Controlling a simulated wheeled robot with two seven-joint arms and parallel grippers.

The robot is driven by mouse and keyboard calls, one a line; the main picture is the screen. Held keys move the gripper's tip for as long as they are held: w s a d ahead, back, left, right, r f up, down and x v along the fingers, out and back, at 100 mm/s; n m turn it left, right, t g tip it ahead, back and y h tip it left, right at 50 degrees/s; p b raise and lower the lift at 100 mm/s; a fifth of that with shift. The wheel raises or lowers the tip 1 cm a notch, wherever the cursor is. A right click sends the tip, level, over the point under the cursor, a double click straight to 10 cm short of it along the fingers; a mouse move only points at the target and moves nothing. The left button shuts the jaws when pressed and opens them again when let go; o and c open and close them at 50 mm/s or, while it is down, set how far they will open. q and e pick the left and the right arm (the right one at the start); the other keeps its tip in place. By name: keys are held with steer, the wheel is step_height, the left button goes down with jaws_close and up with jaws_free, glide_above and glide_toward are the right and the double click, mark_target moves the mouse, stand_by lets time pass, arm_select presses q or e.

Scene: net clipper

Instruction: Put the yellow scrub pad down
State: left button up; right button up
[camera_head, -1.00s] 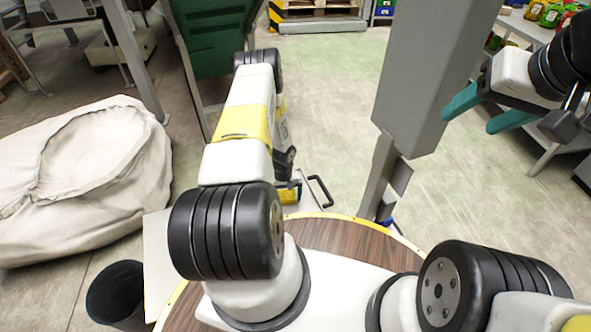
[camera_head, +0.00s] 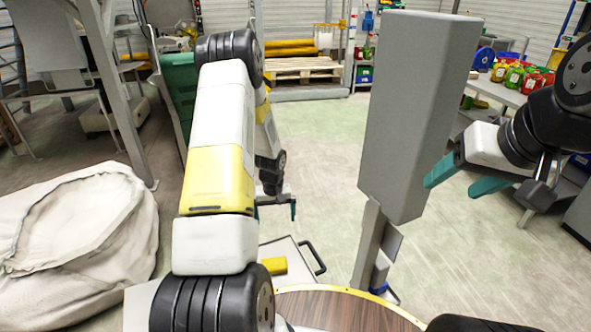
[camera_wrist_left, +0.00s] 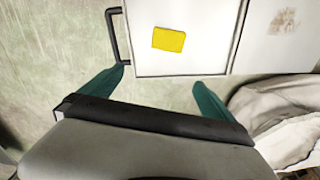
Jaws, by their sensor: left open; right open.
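The yellow scrub pad (camera_head: 273,266) lies flat on the pale top of a cart (camera_head: 284,246) with a dark handle. In the left wrist view the pad (camera_wrist_left: 168,39) rests on the white surface (camera_wrist_left: 190,65), clear of its edges. My left gripper (camera_head: 275,207) is open and empty, past the pad and apart from it; its green fingers (camera_wrist_left: 157,88) are spread wide in the left wrist view. My right gripper (camera_head: 455,180) is open and empty at the right, far from the pad. My left arm hides part of the cart.
A grey column (camera_head: 415,110) stands right of the cart. A large pale sack (camera_head: 75,230) lies at the left. A round wooden-topped table (camera_head: 340,310) is in front. A shelf with colourful goods (camera_head: 515,80) is at the far right. The floor beyond the cart is open.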

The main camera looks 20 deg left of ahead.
arm_select(q)
steer(key=s+d+r+m+t, duration=0.1)
steer(key=s+d+r, duration=0.1)
steer(key=r, duration=1.1)
steer(key=s+d+r+m+t, duration=0.1)
steer(key=s+d+r+t, duration=0.15)
steer(key=r, duration=1.05)
steer(key=s+d+r+m+t+h, duration=0.1)
steer(key=s+d+r, duration=0.3)
steer(key=s+r, duration=0.3)
steer(key=s+d+r+m+t+h, duration=0.1)
steer(key=s+r, duration=0.6)
steer(key=s, duration=0.7)
steer(key=d+m, duration=0.1)
steer(key=d, duration=0.1)
steer(key=shift+d+r, duration=0.3)
steer(key=shift+d, duration=0.05)
steer(key=shift+a, duration=0.1)
